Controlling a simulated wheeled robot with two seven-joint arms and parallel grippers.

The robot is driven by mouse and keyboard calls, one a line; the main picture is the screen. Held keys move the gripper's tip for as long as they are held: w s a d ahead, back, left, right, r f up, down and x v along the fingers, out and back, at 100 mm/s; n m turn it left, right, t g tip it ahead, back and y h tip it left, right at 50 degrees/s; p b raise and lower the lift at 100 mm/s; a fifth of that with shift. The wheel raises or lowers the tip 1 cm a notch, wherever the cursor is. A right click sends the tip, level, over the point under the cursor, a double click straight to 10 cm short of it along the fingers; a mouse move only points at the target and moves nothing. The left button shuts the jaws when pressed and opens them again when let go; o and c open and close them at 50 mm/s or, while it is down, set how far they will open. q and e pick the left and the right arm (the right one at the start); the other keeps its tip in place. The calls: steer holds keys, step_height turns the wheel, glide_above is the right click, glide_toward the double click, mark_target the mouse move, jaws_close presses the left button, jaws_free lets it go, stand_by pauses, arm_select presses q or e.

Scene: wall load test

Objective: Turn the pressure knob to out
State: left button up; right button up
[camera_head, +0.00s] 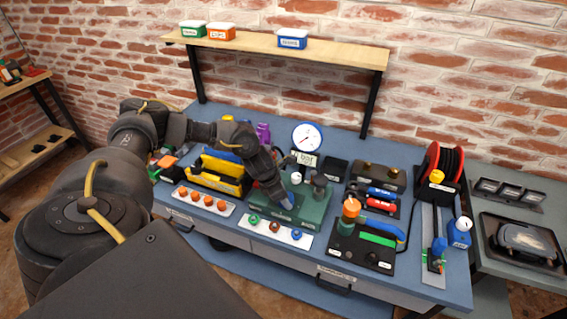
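A green test unit (312,208) stands on the blue bench, with a round white pressure gauge (307,137) and a small "bar" display (306,159) above it. A dark knob-like part (319,184) stands upright on the unit, and a white round part (296,178) is just left of it. I cannot tell which of these is the pressure knob, nor read any setting. My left gripper (286,202) points down at the unit's left part, beside a small blue piece. My arm hides that part, and the finger gap does not show. My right gripper is not in view.
A yellow tool box (222,176) stands left of the unit. A strip with orange knobs (205,200) and a white strip with colored fittings (274,229) lie in front. A black box with an orange-topped part (362,245) and a red reel (443,166) stand to the right.

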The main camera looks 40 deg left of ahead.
arm_select(q)
steer(key=n+y+p, duration=0.1)
steer(key=n, duration=0.2)
steer(key=shift+d+r+t, duration=0.1)
steer(key=shift+r+t, duration=0.05)
steer(key=shift+t, duration=0.15)
steer(key=n+y+p, duration=0.1)
steer(key=n+p, duration=0.1)
steer(key=shift+d+r+n, duration=0.1)
steer(key=shift+n, duration=0.3)
steer(key=n+y+p, duration=0.1)
steer(key=n+p, duration=0.2)
steer(key=n+y+p, duration=0.2)
steer(key=n+p, duration=0.2)
steer(key=shift+d, duration=0.15)
steer(key=n+g+p, duration=0.1)
steer(key=n, duration=0.1)
steer(key=shift+w+n+y, duration=0.15)
steer(key=shift+n+y, duration=0.25)
steer(key=shift+n+g+y, duration=0.3)
steer(key=shift+n+g, duration=0.3)
steer(key=shift+n, duration=1.1)
steer(key=shift+w+n, duration=0.1)
steer(key=shift+n, duration=0.2)
steer(key=o, duration=1)
steer(key=shift+f, duration=0.25)
